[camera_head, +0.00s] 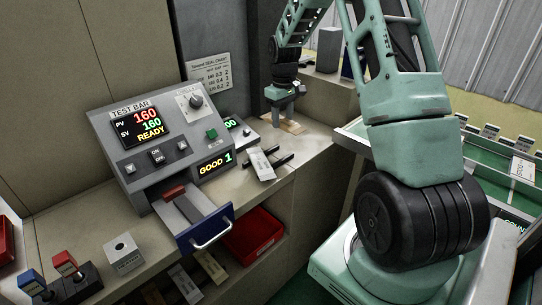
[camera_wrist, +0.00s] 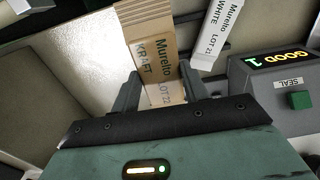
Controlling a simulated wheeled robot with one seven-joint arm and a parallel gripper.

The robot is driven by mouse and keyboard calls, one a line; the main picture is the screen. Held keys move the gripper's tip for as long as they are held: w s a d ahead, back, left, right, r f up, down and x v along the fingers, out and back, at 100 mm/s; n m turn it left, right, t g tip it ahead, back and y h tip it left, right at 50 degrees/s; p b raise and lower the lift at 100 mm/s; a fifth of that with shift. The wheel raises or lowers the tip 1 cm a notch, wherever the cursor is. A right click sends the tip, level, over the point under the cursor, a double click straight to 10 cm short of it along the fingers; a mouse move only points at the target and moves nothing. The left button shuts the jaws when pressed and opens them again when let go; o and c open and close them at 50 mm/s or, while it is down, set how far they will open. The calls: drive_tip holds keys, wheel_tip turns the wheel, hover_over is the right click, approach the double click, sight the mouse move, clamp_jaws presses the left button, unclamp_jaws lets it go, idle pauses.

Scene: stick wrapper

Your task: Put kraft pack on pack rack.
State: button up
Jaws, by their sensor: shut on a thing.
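The kraft pack (camera_wrist: 152,50) is a flat brown pack printed "Murello KRAFT LOT 22". In the wrist view it lies between the two fingers of my gripper (camera_wrist: 158,92), which is shut on it. In the head view my gripper (camera_head: 287,111) points down at the far end of the counter, with the kraft pack (camera_head: 291,126) under it at or just above the surface; I cannot tell if it touches. Dark bars (camera_head: 285,160), which look like the pack rack, stand nearer the front, with a white pack (camera_head: 261,165) lying across them. The white pack also shows in the wrist view (camera_wrist: 216,34), right of the kraft pack.
The sealing machine (camera_head: 165,140) reads "READY" and "GOOD 1", with its blue-fronted drawer (camera_head: 205,229) pulled out. A red bin (camera_head: 254,234) and packs sit on the shelf below.

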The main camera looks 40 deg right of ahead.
wheel_tip(320, 180, down, 10)
drive_tip(key=shift+d+r+p, duration=0.1)
drive_tip(key=shift+p, duration=0.8)
drive_tip(key=shift+f, duration=0.2)
drive_tip(key=o, duration=1)
